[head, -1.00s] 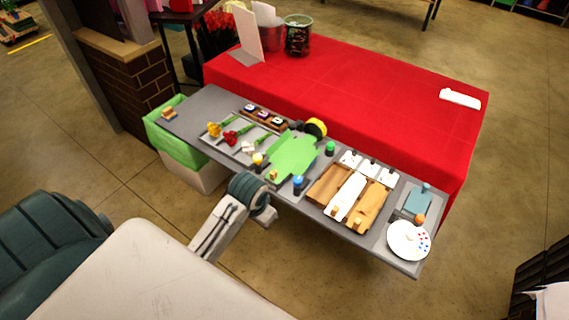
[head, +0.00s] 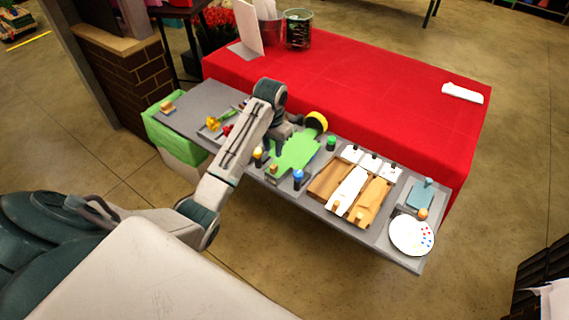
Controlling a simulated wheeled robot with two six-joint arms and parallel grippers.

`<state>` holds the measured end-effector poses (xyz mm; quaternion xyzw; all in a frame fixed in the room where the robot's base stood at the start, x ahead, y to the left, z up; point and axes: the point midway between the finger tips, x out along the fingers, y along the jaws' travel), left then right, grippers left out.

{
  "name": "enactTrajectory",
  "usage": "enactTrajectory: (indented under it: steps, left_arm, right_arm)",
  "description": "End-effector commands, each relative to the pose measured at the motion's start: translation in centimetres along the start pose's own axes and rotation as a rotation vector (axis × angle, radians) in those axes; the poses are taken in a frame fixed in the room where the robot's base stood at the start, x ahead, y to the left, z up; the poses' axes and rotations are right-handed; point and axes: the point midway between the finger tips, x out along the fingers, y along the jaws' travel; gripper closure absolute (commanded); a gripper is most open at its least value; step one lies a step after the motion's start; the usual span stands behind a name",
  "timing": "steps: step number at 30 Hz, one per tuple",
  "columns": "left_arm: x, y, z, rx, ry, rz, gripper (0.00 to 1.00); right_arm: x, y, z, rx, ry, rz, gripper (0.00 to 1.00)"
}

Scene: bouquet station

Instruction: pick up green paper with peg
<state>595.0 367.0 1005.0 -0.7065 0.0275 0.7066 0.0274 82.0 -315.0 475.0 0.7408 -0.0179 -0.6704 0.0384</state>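The green paper (head: 300,152) lies on the grey table, an uneven flat sheet. A small tan peg (head: 273,169) stands at its near left corner. My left gripper (head: 281,141) is over the far left part of the sheet, pointing down, and its arm crosses from the lower left. The gripper is dark and small here, so I cannot tell whether its fingers are open or whether they touch the paper. The arm hides part of the flower tray. My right gripper is not in view.
Around the sheet stand a yellow roll (head: 316,121), a green-topped jar (head: 331,142), a blue-topped jar (head: 298,176) and a yellow-topped jar (head: 258,154). Brown, white and tan sheets (head: 349,188) lie to the right, near a white round palette (head: 411,237). The red table (head: 370,90) is behind, mostly clear.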

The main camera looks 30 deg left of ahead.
Motion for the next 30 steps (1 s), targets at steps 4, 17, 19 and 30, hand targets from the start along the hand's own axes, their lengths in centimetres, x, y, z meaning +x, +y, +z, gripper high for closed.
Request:
enactTrajectory:
  steps: [4,17,19,30]
  left_arm:
    - [2.2,0.1,0.1,0.001,-0.003,0.002,0.73]
    - [7.3,0.4,-0.3,0.0,-0.002,0.001,0.73]
    - [7.8,0.4,-0.3,0.0,-0.001,0.0,0.73]
    - [8.0,0.4,-0.3,0.0,0.001,0.0,0.98]
  right_arm:
    - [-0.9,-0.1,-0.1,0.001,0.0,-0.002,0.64]
    - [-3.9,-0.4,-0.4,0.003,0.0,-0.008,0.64]
    - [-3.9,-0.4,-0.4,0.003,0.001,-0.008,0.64]
    - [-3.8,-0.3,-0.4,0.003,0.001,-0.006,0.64]
